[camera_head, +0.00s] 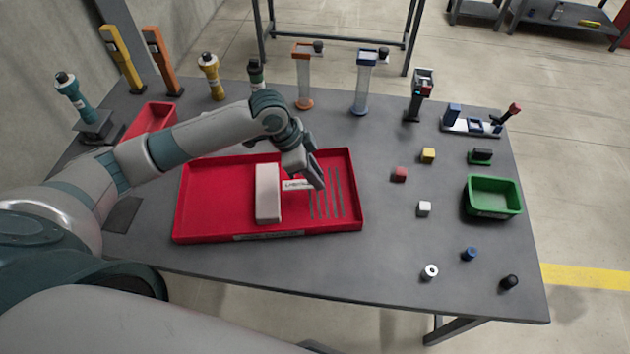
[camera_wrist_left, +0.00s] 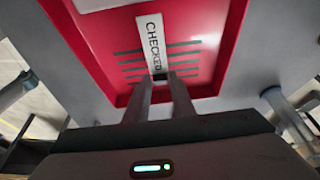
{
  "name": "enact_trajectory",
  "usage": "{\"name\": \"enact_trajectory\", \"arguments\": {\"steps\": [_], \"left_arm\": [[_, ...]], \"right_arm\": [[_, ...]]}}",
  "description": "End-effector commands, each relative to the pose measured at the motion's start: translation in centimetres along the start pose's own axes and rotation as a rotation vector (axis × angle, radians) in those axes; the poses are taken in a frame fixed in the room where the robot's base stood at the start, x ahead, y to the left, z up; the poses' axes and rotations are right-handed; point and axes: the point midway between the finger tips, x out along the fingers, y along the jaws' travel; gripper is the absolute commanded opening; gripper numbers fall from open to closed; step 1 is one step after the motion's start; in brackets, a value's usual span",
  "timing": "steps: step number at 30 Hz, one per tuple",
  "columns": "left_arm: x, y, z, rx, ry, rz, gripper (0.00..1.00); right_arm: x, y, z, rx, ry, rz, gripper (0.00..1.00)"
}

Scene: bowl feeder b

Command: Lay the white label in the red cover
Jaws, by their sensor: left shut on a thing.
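The white label (camera_head: 296,184), printed "CHECKED", shows lengthwise in the left wrist view (camera_wrist_left: 153,42). My left gripper (camera_head: 318,184) is shut on one end of it; its fingertips (camera_wrist_left: 160,78) show in the left wrist view. The red cover (camera_head: 215,190) is a wide shallow tray on the table, also in the left wrist view (camera_wrist_left: 90,35). The label is over the cover's inside, close to the dark stripes; I cannot tell whether it touches the floor. My right gripper is not in view.
A pale block (camera_head: 267,195) lies in the cover, just left of the label. A red bin (camera_head: 152,117) and several bottles stand behind. Small cubes, such as a white one (camera_head: 424,208), and a green bin (camera_head: 493,196) are to the right.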

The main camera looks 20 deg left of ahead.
Motion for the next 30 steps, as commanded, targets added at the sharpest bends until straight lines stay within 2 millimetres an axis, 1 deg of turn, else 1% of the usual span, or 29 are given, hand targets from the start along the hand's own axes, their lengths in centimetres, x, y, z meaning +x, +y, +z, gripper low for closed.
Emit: {"name": "enact_trajectory", "arguments": {"steps": [11,14,21,24,30], "left_arm": [[0.2,0.0,0.1,-0.001,0.000,0.001,0.02],[0.9,0.0,0.5,-0.004,-0.001,0.001,0.02],[3.4,0.0,1.5,-0.002,-0.001,0.001,0.02],[3.7,-0.1,1.6,0.000,0.000,-0.001,0.02],[3.8,-0.1,1.6,0.000,0.000,-0.001,0.02]], "right_arm": [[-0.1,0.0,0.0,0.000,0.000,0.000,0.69],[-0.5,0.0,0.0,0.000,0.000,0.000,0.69],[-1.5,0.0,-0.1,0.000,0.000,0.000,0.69],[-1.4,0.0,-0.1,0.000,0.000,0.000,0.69],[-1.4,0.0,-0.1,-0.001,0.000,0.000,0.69]]}}
